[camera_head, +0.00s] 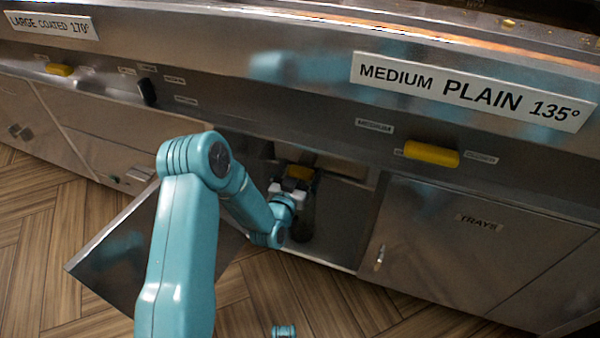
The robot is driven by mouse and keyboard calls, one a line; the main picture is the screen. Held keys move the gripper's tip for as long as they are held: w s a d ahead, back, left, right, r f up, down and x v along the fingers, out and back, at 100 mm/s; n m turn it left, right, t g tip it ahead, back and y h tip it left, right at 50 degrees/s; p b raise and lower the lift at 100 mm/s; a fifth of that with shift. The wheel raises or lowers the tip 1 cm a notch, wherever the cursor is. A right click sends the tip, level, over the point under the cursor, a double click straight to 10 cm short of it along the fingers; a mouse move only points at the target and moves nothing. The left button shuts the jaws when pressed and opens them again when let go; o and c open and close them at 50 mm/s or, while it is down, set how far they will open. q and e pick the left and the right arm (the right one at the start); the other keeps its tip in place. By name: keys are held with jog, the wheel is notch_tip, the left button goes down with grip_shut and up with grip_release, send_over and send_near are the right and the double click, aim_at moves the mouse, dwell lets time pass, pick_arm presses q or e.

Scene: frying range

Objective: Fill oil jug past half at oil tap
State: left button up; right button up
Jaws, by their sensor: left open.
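My left arm reaches into an open cupboard (345,225) under the counter. My left gripper (295,182) is inside it, open, with dark fingers. A small yellow-orange piece (300,172) shows right at the fingers; I cannot tell whether it is a tap handle or part of something else. A dark upright shape (303,222) stands just below and beside the gripper; it may be the oil jug, but shadow and the wrist hide most of it. I cannot make out any oil level or the tap's spout.
The cupboard's metal door (120,255) hangs open to the left, behind my arm. A closed door marked TRAYS (450,250) is on the right. The wooden floor (45,240) is clear.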

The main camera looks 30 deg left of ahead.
pick_arm(q)
jog(key=c, duration=0.9)
jog(key=shift+o, duration=0.2)
jog(key=shift+f+m+b, duration=0.1)
jog(key=shift+m+b, duration=0.8)
jog(key=shift+m, duration=0.1)
jog(key=shift+d+m+b, duration=0.15)
jog(key=shift+m+b, duration=0.65)
jog(key=shift+m, duration=1.5)
pick_arm(e)
jog(key=shift+t, duration=0.5)
jog(key=w+f, duration=0.1)
jog(key=f, duration=0.1)
jog(key=w+f, duration=0.1)
jog(key=shift+w+d+f, duration=0.25)
jog(key=shift+w, duration=0.1)
pick_arm(q)
jog(key=shift+m, duration=0.3)
jog(key=o, duration=0.9)
jog(key=shift+c, duration=0.2)
